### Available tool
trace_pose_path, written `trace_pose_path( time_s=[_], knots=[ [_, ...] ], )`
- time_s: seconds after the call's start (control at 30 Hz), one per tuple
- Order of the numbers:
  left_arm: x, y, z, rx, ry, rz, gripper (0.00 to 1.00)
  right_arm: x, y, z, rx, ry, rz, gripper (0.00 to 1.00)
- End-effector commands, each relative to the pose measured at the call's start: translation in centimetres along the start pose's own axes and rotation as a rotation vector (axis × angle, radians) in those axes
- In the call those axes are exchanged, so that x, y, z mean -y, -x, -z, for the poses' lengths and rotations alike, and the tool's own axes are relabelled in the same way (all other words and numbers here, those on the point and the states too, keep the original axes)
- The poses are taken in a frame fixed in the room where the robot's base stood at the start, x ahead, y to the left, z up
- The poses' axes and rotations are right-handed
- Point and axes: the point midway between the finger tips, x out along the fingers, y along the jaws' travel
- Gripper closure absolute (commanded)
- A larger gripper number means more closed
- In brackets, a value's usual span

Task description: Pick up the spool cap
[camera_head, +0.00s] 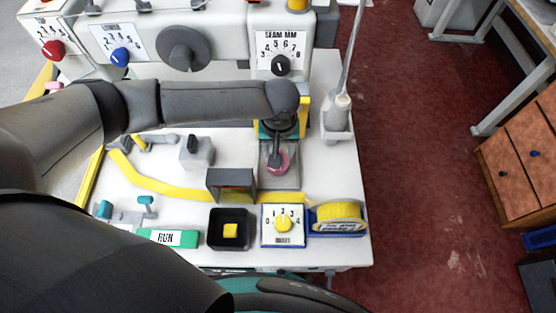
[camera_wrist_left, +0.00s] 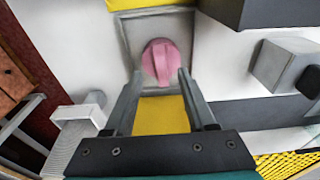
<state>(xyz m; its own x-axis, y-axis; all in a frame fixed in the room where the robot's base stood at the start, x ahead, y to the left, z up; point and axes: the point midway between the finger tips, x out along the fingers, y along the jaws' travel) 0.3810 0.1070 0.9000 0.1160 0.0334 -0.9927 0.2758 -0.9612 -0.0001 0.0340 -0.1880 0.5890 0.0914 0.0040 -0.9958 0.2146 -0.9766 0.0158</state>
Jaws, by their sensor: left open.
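A pink rounded cap (camera_wrist_left: 160,62), which looks like the spool cap, sits on a grey square plate (camera_wrist_left: 124,42). In the head view the pink cap (camera_head: 284,162) is partly hidden by my left gripper (camera_head: 274,158). My left gripper points down over the plate. In the left wrist view my left gripper (camera_wrist_left: 161,76) is open, with one fingertip on each side of the cap's near end. I cannot tell whether the fingers touch it. My right gripper is not in view.
A grey block (camera_head: 231,184) stands left of the plate, over yellow tape (camera_head: 165,187). A numbered dial box (camera_head: 283,226), a yellow roll (camera_head: 338,214) and a black bin (camera_head: 229,242) line the front. A grey post stand (camera_head: 337,119) is to the right.

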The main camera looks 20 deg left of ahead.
Motion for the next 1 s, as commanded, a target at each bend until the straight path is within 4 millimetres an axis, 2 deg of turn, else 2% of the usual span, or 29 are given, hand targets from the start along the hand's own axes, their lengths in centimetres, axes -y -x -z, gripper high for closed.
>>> trace_pose_path(
  time_s=[0.1, 0.2, 0.5, 1.0],
  knots=[
    [0.2, -2.1, 0.1, 0.0, 0.001, 0.001, 0.44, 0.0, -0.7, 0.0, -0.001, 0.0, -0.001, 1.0],
    [0.2, -3.1, 0.1, 0.0, 0.001, 0.001, 0.44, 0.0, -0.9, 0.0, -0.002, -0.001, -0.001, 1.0],
    [0.2, -3.3, 0.1, 0.0, 0.0, 0.0, 0.45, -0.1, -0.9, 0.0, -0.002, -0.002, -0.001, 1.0],
    [0.2, -3.3, 0.1, 0.0, 0.0, 0.0, 1.0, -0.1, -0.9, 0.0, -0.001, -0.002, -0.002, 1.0]
  ],
)
